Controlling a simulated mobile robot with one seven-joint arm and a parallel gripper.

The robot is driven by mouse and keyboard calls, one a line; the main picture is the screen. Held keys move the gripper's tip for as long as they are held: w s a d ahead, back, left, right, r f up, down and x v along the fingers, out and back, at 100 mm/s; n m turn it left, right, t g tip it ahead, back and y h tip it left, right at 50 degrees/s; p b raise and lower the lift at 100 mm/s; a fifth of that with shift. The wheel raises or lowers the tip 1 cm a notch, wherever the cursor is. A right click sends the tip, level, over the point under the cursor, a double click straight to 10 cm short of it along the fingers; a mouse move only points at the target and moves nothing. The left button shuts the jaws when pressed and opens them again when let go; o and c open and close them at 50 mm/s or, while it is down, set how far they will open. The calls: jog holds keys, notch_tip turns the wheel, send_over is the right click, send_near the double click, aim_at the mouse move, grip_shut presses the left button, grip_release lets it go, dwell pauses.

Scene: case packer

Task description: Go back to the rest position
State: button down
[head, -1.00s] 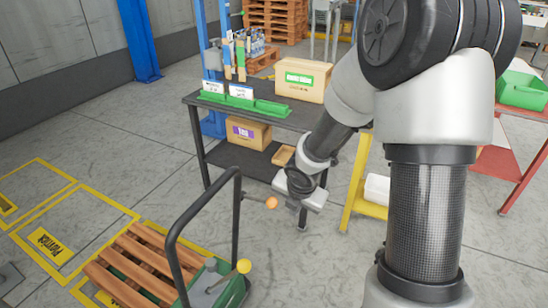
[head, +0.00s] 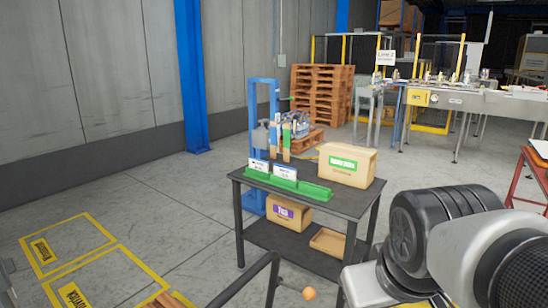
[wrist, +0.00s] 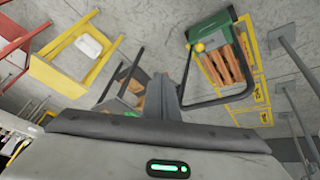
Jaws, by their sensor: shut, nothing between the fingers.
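My gripper (wrist: 168,90) shows in the wrist view, its dark fingers shut with nothing between them, pointing away over the floor. It is clear of the things around it. In the head view my gripper is out of sight. There my grey and black arm fills the lower right corner, folded beside the dark table (head: 349,203).
A carton with a green label (head: 346,168) and green bins (head: 315,191) are on the table. A carton with a purple label (head: 289,218) is on its lower shelf. A cart handle (head: 247,282) stands in front. A yellow stand (wrist: 62,76) shows in the wrist view.

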notch_tip(320, 180, up, 13)
jog(key=s+a+m+p, duration=0.1)
jog(key=s+p, duration=0.1)
jog(key=p, duration=1)
jog(key=shift+a+m+y, duration=0.15)
jog(key=shift+m+y, duration=0.25)
jog(key=shift+a, duration=0.15)
